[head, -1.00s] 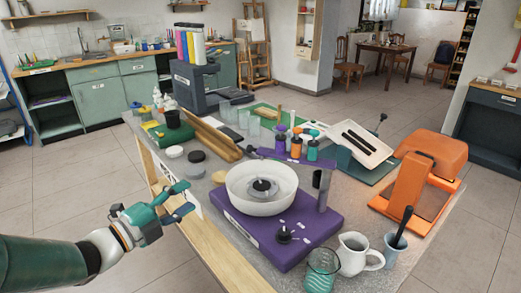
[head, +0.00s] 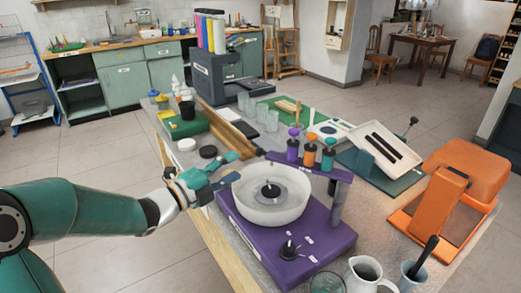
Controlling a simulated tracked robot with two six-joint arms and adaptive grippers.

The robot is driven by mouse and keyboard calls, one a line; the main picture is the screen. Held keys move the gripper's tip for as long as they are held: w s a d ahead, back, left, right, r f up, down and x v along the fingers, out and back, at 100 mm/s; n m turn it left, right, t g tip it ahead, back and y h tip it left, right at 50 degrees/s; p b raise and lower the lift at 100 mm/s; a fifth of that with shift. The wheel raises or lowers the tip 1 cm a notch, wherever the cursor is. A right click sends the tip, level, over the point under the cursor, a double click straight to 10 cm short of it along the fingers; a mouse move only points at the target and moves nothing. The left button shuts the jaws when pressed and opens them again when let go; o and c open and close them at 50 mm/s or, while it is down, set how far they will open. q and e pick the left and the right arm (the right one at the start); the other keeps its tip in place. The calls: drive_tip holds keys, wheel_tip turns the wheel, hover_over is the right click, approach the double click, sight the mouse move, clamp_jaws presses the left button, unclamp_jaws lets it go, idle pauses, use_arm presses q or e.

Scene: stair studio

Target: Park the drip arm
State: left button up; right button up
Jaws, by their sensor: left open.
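The purple spin machine (head: 318,240) stands on the table with a round white bowl (head: 272,219) on it. Its purple drip arm (head: 330,171) runs from a grey post (head: 338,203) at the machine's right, leftward behind the bowl. The arm carries three bottles with purple (head: 293,149), orange (head: 310,155) and teal (head: 328,158) bodies. A black knob (head: 289,249) is at the machine's front. My left gripper (head: 235,168) is open and empty, left of the bowl and short of the drip arm's free end. My right gripper is out of view.
A white jug (head: 365,275) and a cup with a black handle (head: 412,272) stand at the front right. An orange press (head: 440,205) is on the right. Clear glasses (head: 268,119), a green box (head: 187,127) and a wooden bar (head: 232,133) lie behind.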

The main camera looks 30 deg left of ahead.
sight(260, 153)
use_arm(q)
drive_tip(key=w, duration=0.3)
drive_tip(key=w+d+p, duration=0.1)
drive_tip(key=w, duration=0.2)
drive_tip(key=w+d, duration=0.1)
drive_tip(key=w, duration=0.2)
drive_tip(key=shift+w+p, duration=0.3)
drive_tip(key=shift+p, duration=0.05)
clamp_jaws()
